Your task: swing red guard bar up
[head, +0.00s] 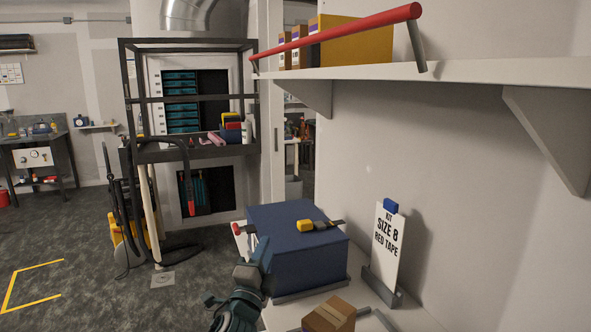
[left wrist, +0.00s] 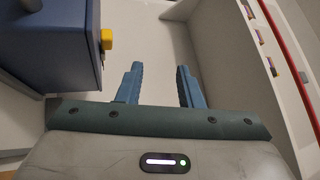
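The red guard bar (head: 345,33) runs along the front edge of the high white shelf in the head view. A grey post carries it at the near right end, and it stands above the shelf edge, in front of the boxes. It also shows in the left wrist view (left wrist: 284,60) at the right. My left gripper (head: 264,252) is low in the head view, in front of the blue box and well below the bar. In the left wrist view its two fingers (left wrist: 158,76) are apart with nothing between them. My right gripper is not in view.
The shelf (head: 370,71) holds several boxes behind the bar. Below, a blue box (head: 308,268) carries a yellow-handled tool (head: 312,226). A kit sign (head: 386,244) and a cardboard box (head: 330,315) stand nearby. A dark rack (head: 188,155) stands behind. Air between box and shelf looks clear.

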